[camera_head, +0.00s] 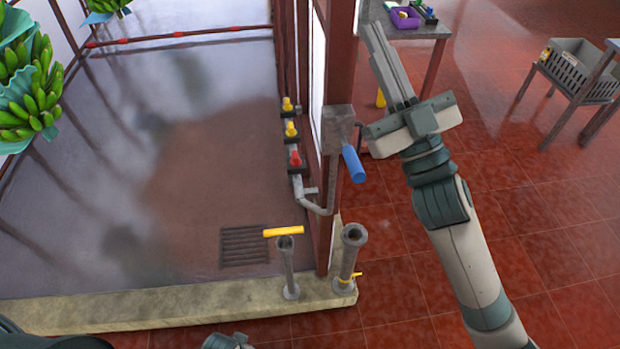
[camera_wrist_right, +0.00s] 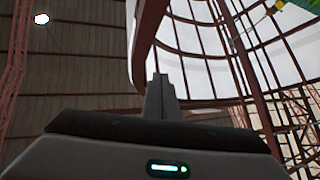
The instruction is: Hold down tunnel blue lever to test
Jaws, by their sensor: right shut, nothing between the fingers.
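The blue lever (camera_head: 353,164) hangs down at a slant from a grey metal box (camera_head: 338,128) on the dark red post. My right gripper (camera_head: 376,38) is shut and empty. It points upward, to the right of the lever and apart from it. In the right wrist view the shut fingers (camera_wrist_right: 160,92) point up, with no lever in sight. At the bottom left of the head view, dark parts of my own body show, but I cannot make out the left gripper.
Yellow and red valves (camera_head: 290,130) line the post's left side. Two upright grey pipes (camera_head: 286,268) stand on the concrete curb (camera_head: 180,303). Green bananas (camera_head: 30,90) hang at left. A table (camera_head: 430,31) and a grey crate (camera_head: 575,80) stand behind. Tiled floor right is open.

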